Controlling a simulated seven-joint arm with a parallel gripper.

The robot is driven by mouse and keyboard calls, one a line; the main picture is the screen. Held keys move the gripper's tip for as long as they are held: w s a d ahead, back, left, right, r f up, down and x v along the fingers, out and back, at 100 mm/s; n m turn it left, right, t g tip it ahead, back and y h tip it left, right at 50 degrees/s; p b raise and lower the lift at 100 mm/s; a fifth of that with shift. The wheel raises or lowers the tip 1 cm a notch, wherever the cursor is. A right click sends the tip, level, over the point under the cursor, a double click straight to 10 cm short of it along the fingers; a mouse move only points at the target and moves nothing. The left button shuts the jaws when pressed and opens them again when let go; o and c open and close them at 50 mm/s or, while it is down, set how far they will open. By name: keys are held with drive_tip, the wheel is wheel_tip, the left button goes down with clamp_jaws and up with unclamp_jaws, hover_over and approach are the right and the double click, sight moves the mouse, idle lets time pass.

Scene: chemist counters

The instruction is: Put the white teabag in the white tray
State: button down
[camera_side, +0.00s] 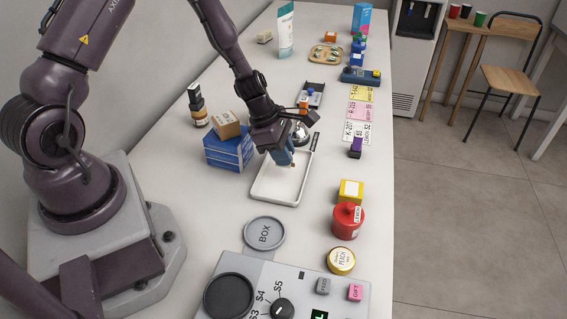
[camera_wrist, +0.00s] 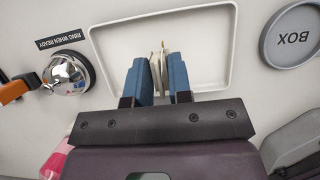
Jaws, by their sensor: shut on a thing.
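The white tray (camera_side: 262,188) lies on the counter in the side view, and its rim and floor also show in the wrist view (camera_wrist: 210,38). My gripper (camera_side: 284,160) is over the tray, pointing down into it. In the wrist view its two blue fingers (camera_wrist: 157,78) are close together with a thin pale teabag (camera_wrist: 156,62) pinched upright between them. The teabag is mostly hidden by the fingers in the side view. I cannot tell whether it touches the tray floor.
A blue box with a small brown box (camera_side: 226,124) on top stands left of the tray. A silver bell (camera_wrist: 65,74) is beside the tray. A yellow box (camera_side: 350,192), a red canister (camera_side: 347,221) and a round grey BOX disc (camera_side: 264,233) stand nearer the camera.

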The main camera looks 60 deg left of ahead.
drive_tip(key=shift+f, duration=1.65)
drive_tip(key=shift+f, duration=0.15)
drive_tip(key=c, duration=1)
unclamp_jaws()
drive_tip(key=shift+c, duration=0.2)
